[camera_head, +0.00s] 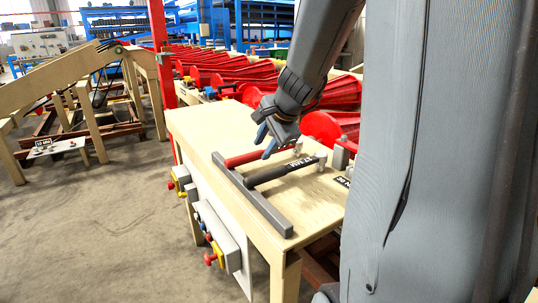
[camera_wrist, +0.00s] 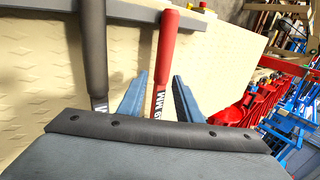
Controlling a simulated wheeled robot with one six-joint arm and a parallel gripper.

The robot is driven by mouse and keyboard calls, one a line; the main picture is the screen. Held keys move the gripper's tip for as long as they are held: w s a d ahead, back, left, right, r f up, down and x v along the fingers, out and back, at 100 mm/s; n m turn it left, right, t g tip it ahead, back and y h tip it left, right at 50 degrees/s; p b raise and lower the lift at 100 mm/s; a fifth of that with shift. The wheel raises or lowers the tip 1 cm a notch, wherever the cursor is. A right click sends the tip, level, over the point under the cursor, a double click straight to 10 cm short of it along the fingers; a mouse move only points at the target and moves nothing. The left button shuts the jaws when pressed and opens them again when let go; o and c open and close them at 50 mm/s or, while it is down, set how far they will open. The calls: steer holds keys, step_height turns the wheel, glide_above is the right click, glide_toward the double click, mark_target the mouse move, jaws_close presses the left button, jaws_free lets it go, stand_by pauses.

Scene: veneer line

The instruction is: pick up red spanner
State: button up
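The red spanner (camera_head: 245,157) lies on the pale table, with its handle end toward the grey bar at the table's edge. In the wrist view, its red handle (camera_wrist: 167,45) runs down between my two blue fingers, with white lettering lower on the shaft. My gripper (camera_head: 268,143) is over the spanner and hides part of it in the head view. My gripper (camera_wrist: 159,77) is open in the wrist view, one finger on each side of the spanner. I cannot tell whether either finger touches it. The spanner's far end is hidden by my gripper's body in the wrist view.
A black spanner (camera_head: 282,171) lies beside the red one, close to my left finger in the wrist view (camera_wrist: 93,45). The grey bar (camera_head: 252,195) edges the pale table (camera_head: 205,128). Red machinery (camera_head: 325,127) stands behind. Switch boxes hang on the table's side.

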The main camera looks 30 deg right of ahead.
mark_target(258, 153)
steer(key=shift+x, duration=0.9)
steer(key=x, duration=0.5)
steer(key=shift+w+r, duration=0.15)
steer(key=shift+r, duration=0.05)
jaws_close()
